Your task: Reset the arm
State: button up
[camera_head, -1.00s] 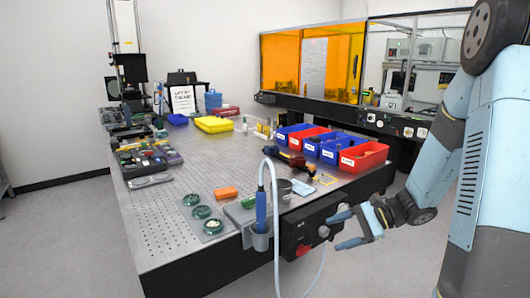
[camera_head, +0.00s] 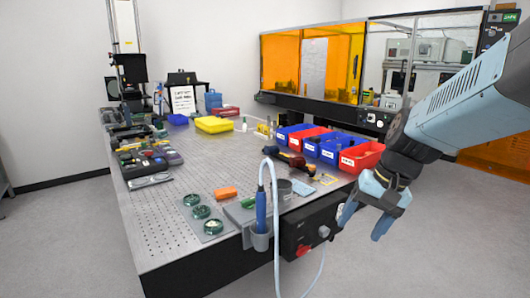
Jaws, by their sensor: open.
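My gripper (camera_head: 362,227) hangs at the right, off the front right corner of the perforated optical table (camera_head: 172,222). Its blue fingers are spread apart and point down and to the left. Nothing shows between them. The near finger looks close to the black control box on the table's front side; I cannot tell whether they touch. My arm comes in from the right edge of the picture.
The black control box (camera_head: 312,230) with a red knob sits on the table's front side. A blue tool (camera_head: 261,210) with a hose stands in a holder there. Blue and red bins (camera_head: 362,157) line the table's right side. Grey floor (camera_head: 455,240) is clear at the right.

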jog(key=s+d+r+n+t+h, duration=0.3)
jog(key=s+r+t, duration=0.1)
jog(key=r, duration=0.3)
jog(key=shift+s+r, duration=0.3)
jog(key=shift+s, duration=0.4)
